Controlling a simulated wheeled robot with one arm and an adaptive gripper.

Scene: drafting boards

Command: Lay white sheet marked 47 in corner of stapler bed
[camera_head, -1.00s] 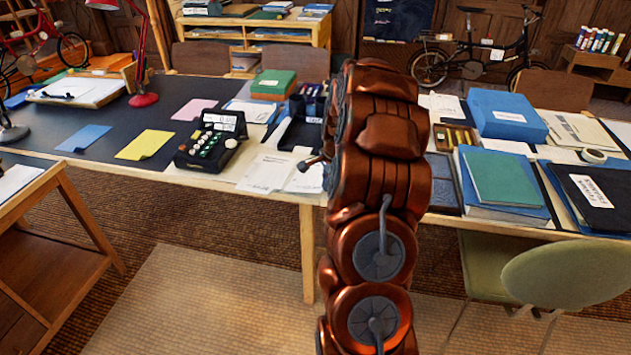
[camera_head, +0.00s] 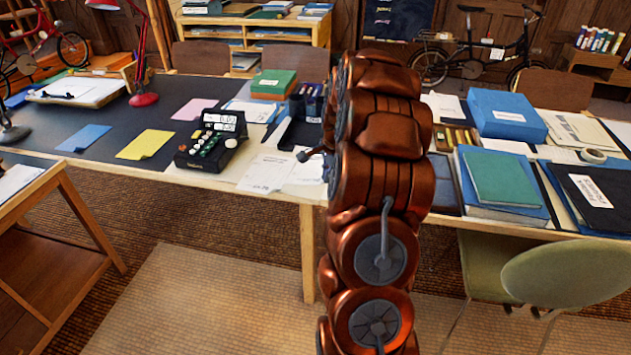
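White sheets lie near the front edge of the dark-topped desk. One white sheet (camera_head: 262,171) has small print, too small to read as 47. Another white sheet (camera_head: 306,174) lies beside it, partly behind my arm. A small grey part (camera_head: 308,155) sticks out left of the arm above the sheets and may belong to my gripper. Its fingers cannot be made out.
A black calculator (camera_head: 211,140) stands left of the sheets, with yellow (camera_head: 146,145), blue (camera_head: 84,138) and pink (camera_head: 195,109) sheets beyond. A green chair (camera_head: 565,275) stands at the right front.

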